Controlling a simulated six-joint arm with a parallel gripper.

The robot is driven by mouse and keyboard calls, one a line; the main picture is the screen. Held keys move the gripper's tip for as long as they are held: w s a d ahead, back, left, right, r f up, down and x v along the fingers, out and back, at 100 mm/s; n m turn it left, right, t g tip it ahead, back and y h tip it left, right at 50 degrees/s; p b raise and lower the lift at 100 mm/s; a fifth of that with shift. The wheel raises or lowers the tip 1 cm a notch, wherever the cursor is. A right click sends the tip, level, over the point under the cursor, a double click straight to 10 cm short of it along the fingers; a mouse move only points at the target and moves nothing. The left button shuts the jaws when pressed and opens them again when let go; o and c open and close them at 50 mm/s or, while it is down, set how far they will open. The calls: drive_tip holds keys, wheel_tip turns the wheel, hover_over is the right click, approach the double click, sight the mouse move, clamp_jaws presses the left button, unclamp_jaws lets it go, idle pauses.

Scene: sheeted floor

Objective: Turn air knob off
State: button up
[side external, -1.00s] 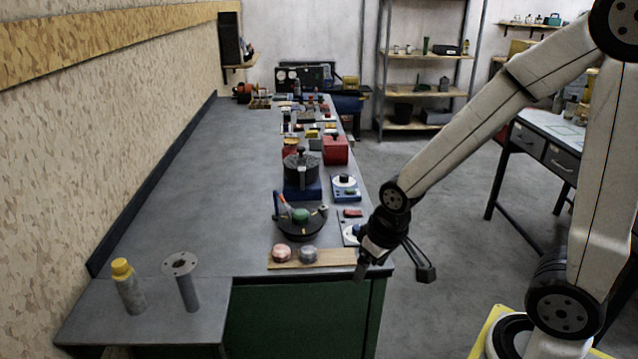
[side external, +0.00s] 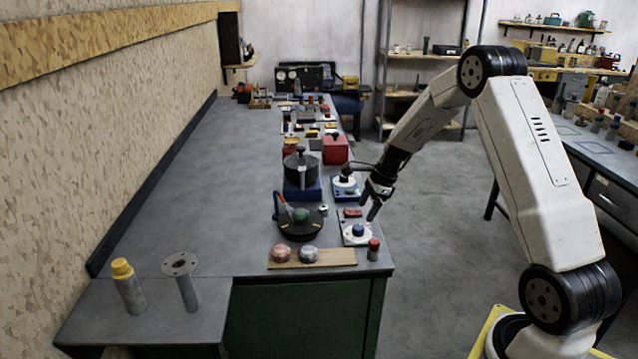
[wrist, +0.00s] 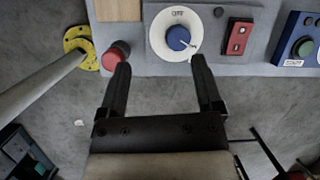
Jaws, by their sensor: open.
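A round blue knob (wrist: 178,37) sits on a white dial (wrist: 160,49) with dark lettering, seemingly "OFF", at its top edge in the wrist view. A pale pointer mark on the knob points to the lower right, away from the lettering. The blue knob (side external: 358,230) also shows near the bench's front right corner in the side view. My gripper (wrist: 160,63) is open and empty. Its two fingers reach toward the dial, with the knob ahead of the gap and a little right of its middle. In the side view my gripper (side external: 372,211) hangs just behind and right of the knob.
A red-topped cylinder (wrist: 116,55) stands close to the left finger. A wooden board (side external: 335,257) with two round knobs lies left of the dial.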

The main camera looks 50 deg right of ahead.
sight(359, 227)
drive_tip(key=d+m, duration=0.1)
drive_tip(key=d+f+m, duration=0.1)
drive_tip(key=d, duration=0.1)
drive_tip(key=shift+w+m, duration=0.2)
drive_tip(key=shift+m, duration=0.1)
drive_tip(key=shift+f, duration=0.1)
drive_tip(key=shift+x, duration=3.8)
drive_tip(key=shift+w+a, duration=0.1)
drive_tip(key=shift+w, duration=0.05)
clamp_jaws()
